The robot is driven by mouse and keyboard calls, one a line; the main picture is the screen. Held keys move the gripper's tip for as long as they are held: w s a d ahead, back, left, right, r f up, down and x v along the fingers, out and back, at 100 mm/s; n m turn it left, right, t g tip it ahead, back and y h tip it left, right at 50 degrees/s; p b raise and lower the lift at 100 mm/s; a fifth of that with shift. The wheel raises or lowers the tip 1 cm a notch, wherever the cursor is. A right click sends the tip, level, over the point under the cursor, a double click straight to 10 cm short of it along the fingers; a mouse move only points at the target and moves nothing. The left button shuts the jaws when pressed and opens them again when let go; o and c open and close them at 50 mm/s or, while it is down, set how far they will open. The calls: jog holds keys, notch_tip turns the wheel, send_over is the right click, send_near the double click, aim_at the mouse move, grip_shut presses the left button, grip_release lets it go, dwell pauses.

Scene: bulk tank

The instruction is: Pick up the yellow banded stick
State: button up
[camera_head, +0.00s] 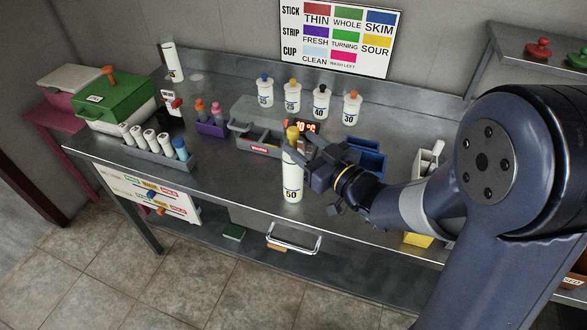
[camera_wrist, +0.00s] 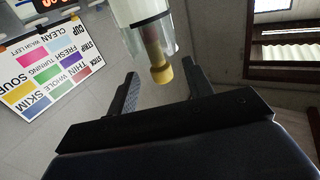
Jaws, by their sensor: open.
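A tall white cylinder marked 50 (camera_head: 292,180) stands upright near the table's front edge. A stick with a yellow end (camera_head: 293,134) pokes up from its top; the lower part is hidden in the cylinder. In the wrist view, which is upside down, the stick's yellow end (camera_wrist: 161,72) and tan shaft come out of the cylinder (camera_wrist: 140,12). My gripper (camera_head: 308,148) is open, just right of the stick's top. In the wrist view the yellow end appears between the two fingertips of my gripper (camera_wrist: 160,66); I cannot tell whether it touches them.
A rack of white tubes (camera_head: 160,152) and a green-lidded box (camera_head: 115,103) are at left. A blue bin (camera_head: 368,158) is close behind my gripper. A colour chart (camera_head: 337,38) hangs on the wall.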

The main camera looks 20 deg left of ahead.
aim_at(296, 140)
jog(key=p+x, duration=0.1)
jog(key=x, duration=0.3)
jog(key=shift+w+f, duration=0.15)
jog(key=shift+f, duration=0.05)
grip_shut()
dwell(0.3)
